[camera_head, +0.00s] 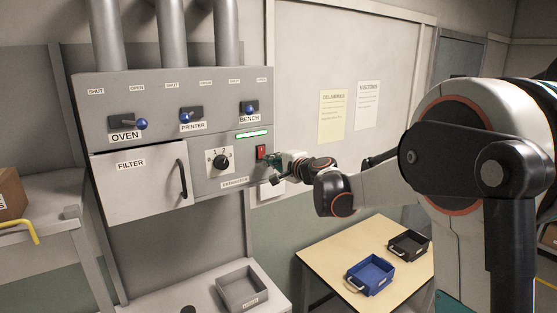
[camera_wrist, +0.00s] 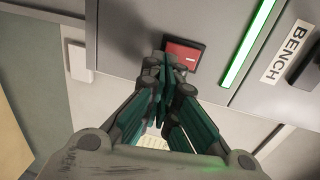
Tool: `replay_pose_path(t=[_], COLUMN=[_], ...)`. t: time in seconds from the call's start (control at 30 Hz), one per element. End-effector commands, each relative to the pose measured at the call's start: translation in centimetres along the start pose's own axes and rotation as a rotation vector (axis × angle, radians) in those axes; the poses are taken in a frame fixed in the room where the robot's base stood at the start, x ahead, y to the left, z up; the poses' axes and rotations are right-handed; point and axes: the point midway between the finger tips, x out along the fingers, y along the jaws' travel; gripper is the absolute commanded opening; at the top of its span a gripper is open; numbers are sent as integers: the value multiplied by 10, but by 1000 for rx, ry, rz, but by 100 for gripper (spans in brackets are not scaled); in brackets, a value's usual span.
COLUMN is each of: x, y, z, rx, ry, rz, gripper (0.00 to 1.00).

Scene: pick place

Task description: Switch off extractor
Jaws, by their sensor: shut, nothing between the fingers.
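The extractor panel (camera_head: 235,179) is a grey wall unit with a black rotary knob (camera_head: 221,162), a red rocker switch (camera_head: 262,152) and a lit green bar (camera_head: 251,134). In the wrist view the red switch (camera_wrist: 183,55) sits in a dark frame with a white mark on it, and the green bar (camera_wrist: 246,42) is lit beside it. My gripper (camera_head: 277,169) is shut and empty, just right of and below the switch in the head view. In the wrist view its fingertips (camera_wrist: 165,62) overlap the switch's edge; whether they touch it I cannot tell.
Above are blue-knobbed levers labelled OVEN (camera_head: 141,124), PRINTER (camera_head: 186,116) and BENCH (camera_head: 249,108). A FILTER door (camera_head: 140,185) with a black handle is at left. Below stand a grey tray (camera_head: 242,290), a blue tray (camera_head: 370,276) and a black tray (camera_head: 408,246).

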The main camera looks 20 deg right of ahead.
Motion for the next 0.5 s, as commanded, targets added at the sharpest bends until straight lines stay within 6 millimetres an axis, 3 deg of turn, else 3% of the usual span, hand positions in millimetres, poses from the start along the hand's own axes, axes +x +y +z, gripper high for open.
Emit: replay_pose_path(t=[0.5], x=[6], y=[1], z=[0], rx=[0], ry=[0], rz=[0], gripper=[0])
